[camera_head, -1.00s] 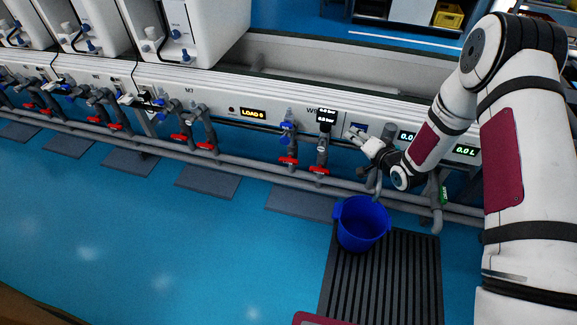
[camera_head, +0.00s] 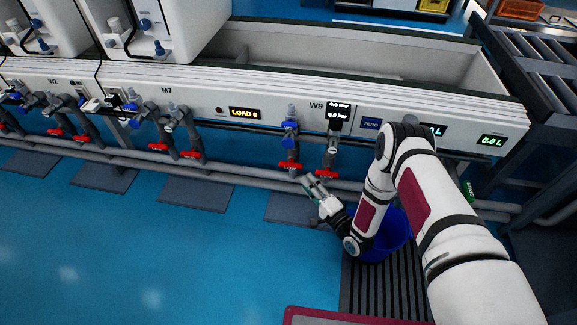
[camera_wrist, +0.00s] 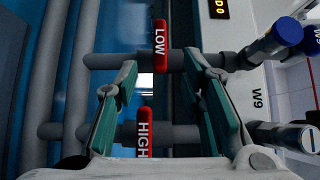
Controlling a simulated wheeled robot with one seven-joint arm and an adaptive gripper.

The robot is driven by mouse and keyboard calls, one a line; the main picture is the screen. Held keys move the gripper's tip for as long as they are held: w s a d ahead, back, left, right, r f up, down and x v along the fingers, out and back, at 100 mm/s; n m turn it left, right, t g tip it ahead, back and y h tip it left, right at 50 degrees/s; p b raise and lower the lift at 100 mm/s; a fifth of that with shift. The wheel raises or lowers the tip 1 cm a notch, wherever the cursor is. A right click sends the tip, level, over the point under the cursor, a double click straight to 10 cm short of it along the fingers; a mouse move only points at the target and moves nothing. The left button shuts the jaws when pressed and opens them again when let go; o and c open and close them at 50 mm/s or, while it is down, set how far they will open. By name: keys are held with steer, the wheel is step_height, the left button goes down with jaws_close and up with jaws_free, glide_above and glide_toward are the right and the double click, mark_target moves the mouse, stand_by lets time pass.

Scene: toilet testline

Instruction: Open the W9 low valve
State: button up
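The W9 low valve has a red handle marked LOW (camera_wrist: 160,45), lying crosswise to its pipe, in the upper middle of the wrist view. In the head view it is the left red handle (camera_head: 289,165) under the W9 sign. The red handle marked HIGH (camera_wrist: 144,132) is lower in the wrist view, and to the right in the head view (camera_head: 326,174). My gripper (camera_wrist: 160,66) is open and empty, its green-padded fingers either side of the space between the handles. In the head view my gripper (camera_head: 311,182) is just in front of and below the valves.
A blue bucket (camera_head: 395,235) stands on a dark slatted mat (camera_head: 385,292), partly behind my arm. Grey pipes (camera_head: 235,172) run along the front of the bench. Blue-capped fittings (camera_wrist: 285,33) stick out at the right in the wrist view. Blue floor (camera_head: 150,250) is clear at left.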

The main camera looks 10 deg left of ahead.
mark_target(293, 168)
steer(key=b+x, duration=0.3)
steer(key=x, duration=0.7)
steer(key=shift+w+a+b, duration=0.25)
steer(key=shift+w+b, duration=0.1)
jaws_close()
